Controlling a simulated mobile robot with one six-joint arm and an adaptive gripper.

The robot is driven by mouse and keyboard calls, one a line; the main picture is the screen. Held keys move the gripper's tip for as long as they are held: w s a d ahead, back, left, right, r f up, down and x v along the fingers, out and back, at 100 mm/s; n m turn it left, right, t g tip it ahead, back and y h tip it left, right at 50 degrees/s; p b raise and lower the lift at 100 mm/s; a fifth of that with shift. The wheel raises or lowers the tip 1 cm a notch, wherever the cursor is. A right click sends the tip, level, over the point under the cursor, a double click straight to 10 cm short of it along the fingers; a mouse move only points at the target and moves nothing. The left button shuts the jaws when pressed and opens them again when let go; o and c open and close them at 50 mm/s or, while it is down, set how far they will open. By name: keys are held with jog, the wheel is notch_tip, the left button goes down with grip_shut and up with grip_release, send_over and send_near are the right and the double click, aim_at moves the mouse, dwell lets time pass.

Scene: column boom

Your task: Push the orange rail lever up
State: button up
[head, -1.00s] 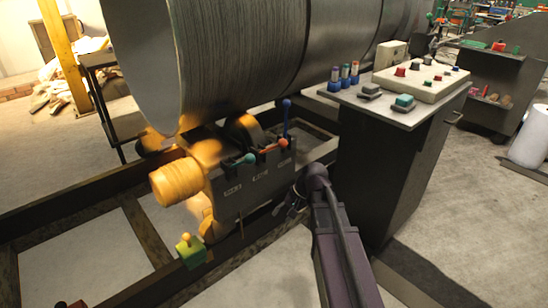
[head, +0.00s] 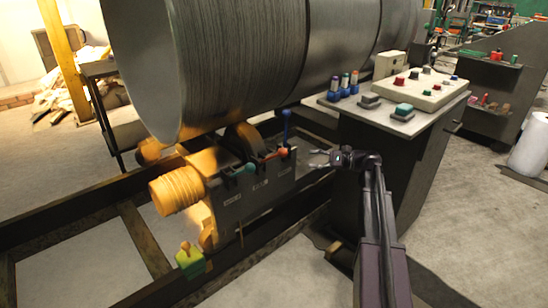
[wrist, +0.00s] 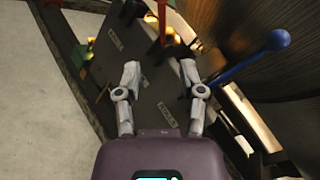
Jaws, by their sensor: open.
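The orange rail lever (head: 282,152) is on the right part of the dark control box's top edge, between the teal-knobbed lever (head: 248,168) and the blue lever (head: 286,125). Its stem lies low and nearly flat. In the wrist view an orange-red lever (wrist: 163,22) shows at the top middle, ahead of the gap between my fingers. The blue lever (wrist: 277,40) is to its right. My gripper (head: 318,158) is open and empty, just right of the orange knob and apart from it. Its two fingers (wrist: 160,74) are spread in front of the box's labelled face.
The large metal drum (head: 240,60) hangs close above and behind the levers. A console (head: 395,110) with buttons stands right behind my arm. A green-yellow block (head: 189,260) sits low at left on the frame. Open floor lies at the right.

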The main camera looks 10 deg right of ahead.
aim_at(274, 157)
jog(key=shift+d+r, duration=0.1)
jog(key=shift+d, duration=0.05)
dwell(0.3)
jog(key=x, duration=1.4)
grip_shut()
